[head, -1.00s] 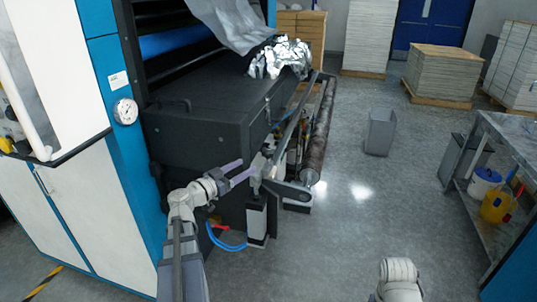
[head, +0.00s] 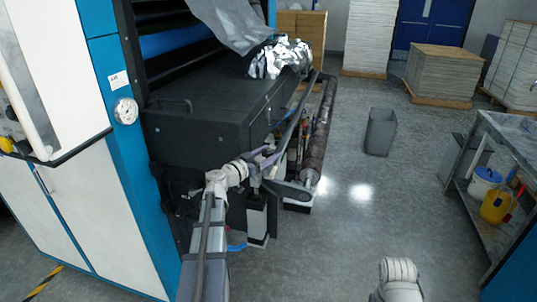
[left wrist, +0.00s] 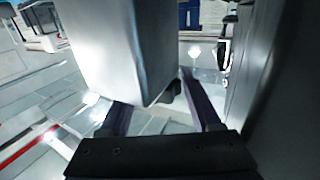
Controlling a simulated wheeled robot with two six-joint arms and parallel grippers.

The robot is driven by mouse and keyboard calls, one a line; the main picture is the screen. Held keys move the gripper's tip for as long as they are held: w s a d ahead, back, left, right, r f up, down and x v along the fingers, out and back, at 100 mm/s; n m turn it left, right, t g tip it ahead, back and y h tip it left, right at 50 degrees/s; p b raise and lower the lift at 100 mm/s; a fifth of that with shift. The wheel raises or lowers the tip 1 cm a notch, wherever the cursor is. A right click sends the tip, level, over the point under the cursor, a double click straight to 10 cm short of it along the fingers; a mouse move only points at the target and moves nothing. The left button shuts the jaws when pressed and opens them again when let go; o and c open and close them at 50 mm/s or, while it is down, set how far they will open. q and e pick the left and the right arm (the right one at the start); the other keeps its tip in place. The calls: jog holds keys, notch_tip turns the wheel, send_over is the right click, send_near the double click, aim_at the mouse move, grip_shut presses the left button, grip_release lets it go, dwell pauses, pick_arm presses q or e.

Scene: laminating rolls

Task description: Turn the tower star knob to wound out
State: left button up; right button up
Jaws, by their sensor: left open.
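My left gripper (head: 267,156) is at the near end of the machine's roller unit, beside a grey upright post (head: 256,208). In the left wrist view its two dark fingers (left wrist: 160,108) are apart. A large grey block (left wrist: 118,45) fills the space ahead of and above them. A small dark rounded part (left wrist: 172,90) shows between the fingers, partly behind the block's lower corner; I cannot tell whether it is the star knob or whether a finger touches it. In the head view the knob is not distinguishable. My right gripper is not in view.
The black machine body (head: 200,135) stands just left of and behind my left gripper. A long dark roller (head: 320,125) runs away along its side. A grey bin (head: 380,132) and a workbench (head: 505,150) stand to the right, with open floor between.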

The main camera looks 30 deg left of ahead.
pick_arm(q)
grip_shut()
dwell(0.6)
